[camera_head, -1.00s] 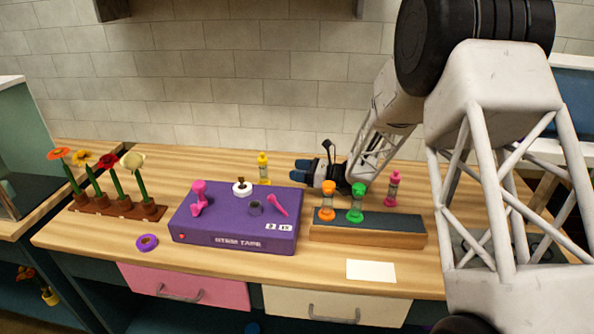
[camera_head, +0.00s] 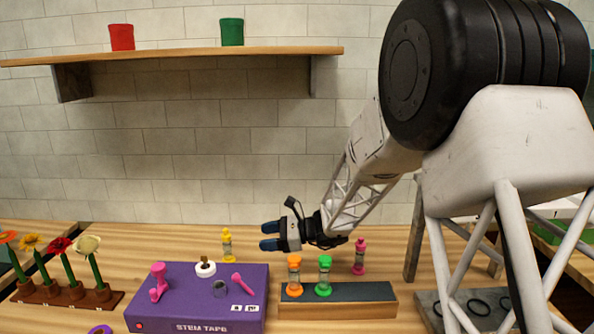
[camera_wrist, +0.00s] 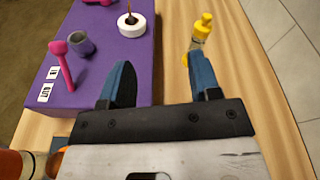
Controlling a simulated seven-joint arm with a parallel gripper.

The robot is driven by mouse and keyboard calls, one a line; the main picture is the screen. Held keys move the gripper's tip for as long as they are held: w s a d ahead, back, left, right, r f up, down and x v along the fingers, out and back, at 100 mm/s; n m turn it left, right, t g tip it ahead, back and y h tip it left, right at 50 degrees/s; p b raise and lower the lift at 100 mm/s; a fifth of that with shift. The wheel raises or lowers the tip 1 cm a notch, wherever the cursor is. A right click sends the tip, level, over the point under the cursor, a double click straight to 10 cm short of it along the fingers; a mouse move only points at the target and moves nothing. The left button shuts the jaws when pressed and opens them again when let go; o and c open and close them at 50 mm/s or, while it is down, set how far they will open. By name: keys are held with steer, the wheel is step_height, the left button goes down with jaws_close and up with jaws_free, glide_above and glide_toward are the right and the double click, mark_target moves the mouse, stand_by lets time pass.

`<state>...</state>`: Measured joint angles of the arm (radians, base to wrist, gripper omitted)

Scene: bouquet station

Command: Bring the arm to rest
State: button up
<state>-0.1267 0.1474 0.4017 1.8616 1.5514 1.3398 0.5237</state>
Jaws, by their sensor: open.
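My gripper (camera_head: 268,235) is open and empty, held above the table behind the orange and green hourglasses. In the wrist view its two blue fingers (camera_wrist: 162,80) stand apart with nothing between them. The right finger overlaps the lower part of a yellow bottle-like item (camera_wrist: 201,28) in that view; I cannot tell that they touch. The left finger shows over the edge of the purple stem tape box (camera_wrist: 88,75).
The stem tape box (camera_head: 215,318) carries pink tools, a white roll and a grey cup. An orange hourglass (camera_head: 294,275) and a green hourglass (camera_head: 324,276) stand on a dark-topped block (camera_head: 365,292). A pink hourglass (camera_head: 359,256) stands behind. A shelf (camera_head: 180,54) holds red and green pots.

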steer(key=s+d+r+n+h, duration=0.35)
steer(key=s+d+r, duration=0.2)
steer(key=s, duration=0.45)
steer(key=s+d+r+n+h, duration=0.3)
steer(key=s+d+r+n, duration=0.3)
steer(key=s, duration=0.4)
steer(key=s+d+r+n+t+h, duration=0.25)
steer(key=s+d, duration=0.25)
steer(key=s, duration=0.3)
steer(key=s+d+r+n+t+h, duration=0.1)
steer(key=s+d+r+n+h, duration=0.1)
steer(key=s+d+h, duration=0.45)
steer(key=s+d+r+n+t, duration=0.2)
steer(key=s+d, duration=0.1)
steer(key=s, duration=0.6)
step_height(320, 180, down, 10)
steer(key=w+g, duration=0.1)
steer(key=g, duration=0.2)
steer(key=shift+d+r+m, duration=0.15)
steer(key=shift+d+m, duration=0.15)
steer(key=shift+d, duration=0.15)
